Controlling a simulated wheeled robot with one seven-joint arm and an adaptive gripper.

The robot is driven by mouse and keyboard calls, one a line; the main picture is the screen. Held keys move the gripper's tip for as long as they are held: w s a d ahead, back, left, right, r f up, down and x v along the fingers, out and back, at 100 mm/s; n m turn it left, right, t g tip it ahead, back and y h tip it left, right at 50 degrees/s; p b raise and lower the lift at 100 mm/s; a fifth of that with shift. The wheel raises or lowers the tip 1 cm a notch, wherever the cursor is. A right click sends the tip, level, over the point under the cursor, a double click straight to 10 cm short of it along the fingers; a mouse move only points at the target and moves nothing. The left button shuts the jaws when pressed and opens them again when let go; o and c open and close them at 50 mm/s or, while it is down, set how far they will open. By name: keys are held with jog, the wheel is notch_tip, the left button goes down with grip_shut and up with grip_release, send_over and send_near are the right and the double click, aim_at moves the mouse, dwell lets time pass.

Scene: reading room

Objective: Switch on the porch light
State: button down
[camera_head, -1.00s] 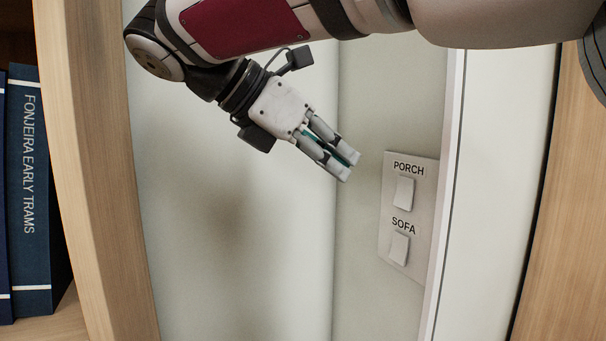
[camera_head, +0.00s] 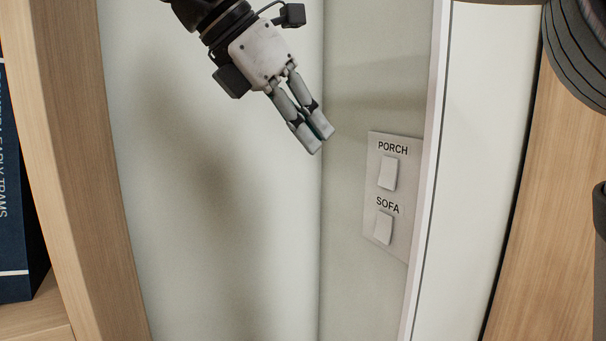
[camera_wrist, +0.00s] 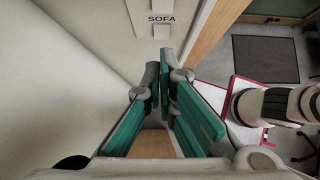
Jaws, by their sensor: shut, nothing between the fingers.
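A pale switch plate (camera_head: 394,193) is on the wall right of centre in the head view. Its upper rocker, the porch switch (camera_head: 388,172), sits under the word PORCH. Its lower rocker, the sofa switch (camera_head: 383,228), sits under the word SOFA. My gripper (camera_head: 317,143) is shut and empty, left of the plate and apart from it, with its fingers pointing down and right. In the wrist view the fingers (camera_wrist: 163,85) reach up toward the plate's SOFA label, and the sofa switch (camera_wrist: 161,31) shows in part. The porch switch is not visible there.
A wooden upright (camera_head: 75,150) and a shelf with a dark blue book (camera_head: 14,210) stand at the left. A white frame edge (camera_head: 425,200) runs just right of the plate. A dark mat (camera_wrist: 265,59) lies on the floor in the wrist view.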

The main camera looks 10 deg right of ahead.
aim_at(388, 173)
jog(key=shift+a+r+y, duration=0.15)
jog(key=shift+y, duration=0.15)
jog(key=p+x, duration=0.1)
jog(key=x, duration=0.3)
jog(key=d+r+x, duration=0.1)
jog(key=x, duration=0.3)
jog(key=d+p+x, duration=0.1)
jog(key=x, duration=0.4)
jog(key=shift+w+r+p, duration=0.15)
jog(key=shift+r+p, duration=0.2)
jog(key=shift+r, duration=0.05)
